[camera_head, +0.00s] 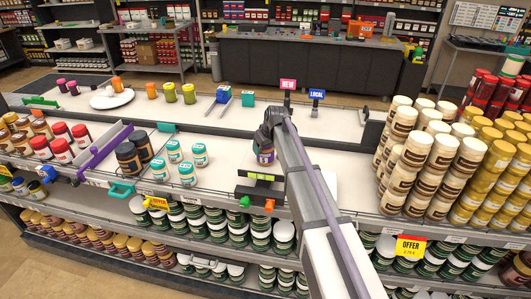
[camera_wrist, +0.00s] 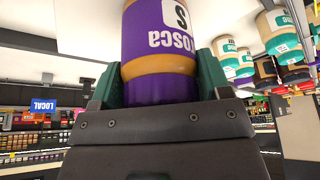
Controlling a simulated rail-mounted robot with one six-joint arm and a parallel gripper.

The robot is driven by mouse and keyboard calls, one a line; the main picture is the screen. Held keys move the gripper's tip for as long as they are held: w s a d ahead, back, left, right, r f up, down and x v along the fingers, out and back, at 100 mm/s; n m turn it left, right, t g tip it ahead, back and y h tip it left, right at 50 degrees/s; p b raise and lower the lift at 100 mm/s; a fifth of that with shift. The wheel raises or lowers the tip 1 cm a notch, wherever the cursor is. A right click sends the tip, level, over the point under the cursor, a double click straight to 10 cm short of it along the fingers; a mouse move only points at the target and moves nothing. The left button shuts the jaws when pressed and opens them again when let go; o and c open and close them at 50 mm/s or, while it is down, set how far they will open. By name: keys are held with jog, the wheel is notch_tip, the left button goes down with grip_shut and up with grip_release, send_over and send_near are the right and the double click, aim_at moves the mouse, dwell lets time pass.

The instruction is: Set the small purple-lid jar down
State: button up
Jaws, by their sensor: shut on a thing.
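The small purple-lid jar (camera_head: 266,157) is in my gripper (camera_head: 264,146), over the right part of the white middle shelf (camera_head: 225,175). In the wrist view the jar (camera_wrist: 160,62) has a purple label with white lettering and a tan body, and its purple end sits between the two green fingers of my gripper (camera_wrist: 160,85). The fingers are shut on its sides. My arm hides part of the shelf to the right of the jar. I cannot tell whether the jar's base touches the shelf.
Several teal-lid jars (camera_head: 187,174) stand left of my gripper, with dark jars (camera_head: 128,158) beyond them. A black stand with a green display (camera_head: 262,178) is just in front. Stacked cream-lid jars (camera_head: 405,140) crowd the right. Some white shelf between the teal jars and my gripper is bare.

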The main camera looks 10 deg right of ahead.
jog(key=shift+f+b, duration=0.15)
jog(key=shift+b, duration=0.15)
jog(key=o, duration=1.2)
jog(key=shift+r+p, duration=0.45)
jog(key=p+v, duration=1.1)
jog(key=v, duration=0.1)
jog(key=s+f+m+g+h, duration=0.2)
jog(key=s+m+g, duration=0.25)
jog(key=s, duration=2.85)
notch_tip(320, 180, down, 21)
jog(key=b, duration=2.2)
jog(key=shift+w+a+f, duration=0.2)
jog(key=shift+w+a, duration=0.1)
jog(key=shift+w, duration=0.2)
